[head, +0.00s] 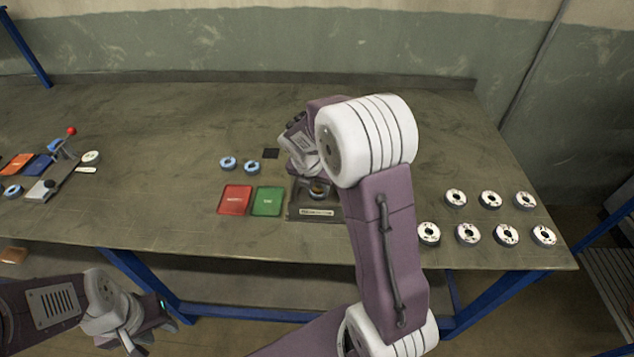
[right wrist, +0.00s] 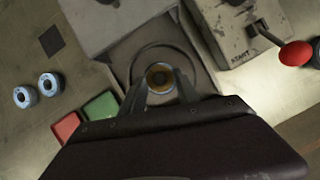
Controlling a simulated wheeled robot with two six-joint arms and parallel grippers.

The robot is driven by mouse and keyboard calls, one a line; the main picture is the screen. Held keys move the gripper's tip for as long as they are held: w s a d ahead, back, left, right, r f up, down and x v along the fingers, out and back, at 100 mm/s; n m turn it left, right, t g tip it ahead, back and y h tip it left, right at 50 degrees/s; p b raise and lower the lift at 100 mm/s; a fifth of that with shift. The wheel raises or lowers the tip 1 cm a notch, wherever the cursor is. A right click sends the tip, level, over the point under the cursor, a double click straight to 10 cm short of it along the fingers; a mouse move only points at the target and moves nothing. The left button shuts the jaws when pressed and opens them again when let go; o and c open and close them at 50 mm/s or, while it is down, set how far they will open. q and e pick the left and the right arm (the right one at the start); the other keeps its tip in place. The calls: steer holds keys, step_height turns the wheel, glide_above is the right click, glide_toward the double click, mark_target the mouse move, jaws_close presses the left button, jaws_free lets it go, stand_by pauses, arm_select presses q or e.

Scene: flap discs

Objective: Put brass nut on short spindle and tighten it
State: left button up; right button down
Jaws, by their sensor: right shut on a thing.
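My right gripper (right wrist: 160,84) points down over a fixture (head: 300,211) near the table's front middle.
A red tray (head: 235,200) and a green tray (head: 267,201) lie left of the fixture, with two blue-rimmed rings (head: 228,163) behind. Several white-faced discs (head: 467,234) stand at the right. A red-knobbed lever (right wrist: 295,54) is beside the fixture. A second station (head: 45,190) is far left.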

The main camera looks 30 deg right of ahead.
steer(key=shift+w+m, duration=0.1)
steer(key=shift+m, duration=0.5)
steer(key=m+g+p, duration=0.1)
steer(key=m+p, duration=0.1)
steer(key=m, duration=0.1)
steer(key=m+g+p, duration=0.1)
steer(key=m+p, duration=0.1)
steer(key=m, duration=0.1)
steer(key=m+g+h+p, duration=0.1)
steer(key=m+p, duration=0.1)
steer(key=m, duration=0.1)
steer(key=shift+w+r+g+p, duration=0.2)
steer(key=shift+w+g+p, duration=0.1)
steer(key=shift+g, duration=0.1)
steer(key=shift+a+f+m, duration=0.1)
steer(key=shift+m, duration=0.5)
steer(key=shift+w+f+m+p, duration=0.1)
steer(key=shift+f+m+p, duration=0.1)
steer(key=shift+m+p, duration=0.1)
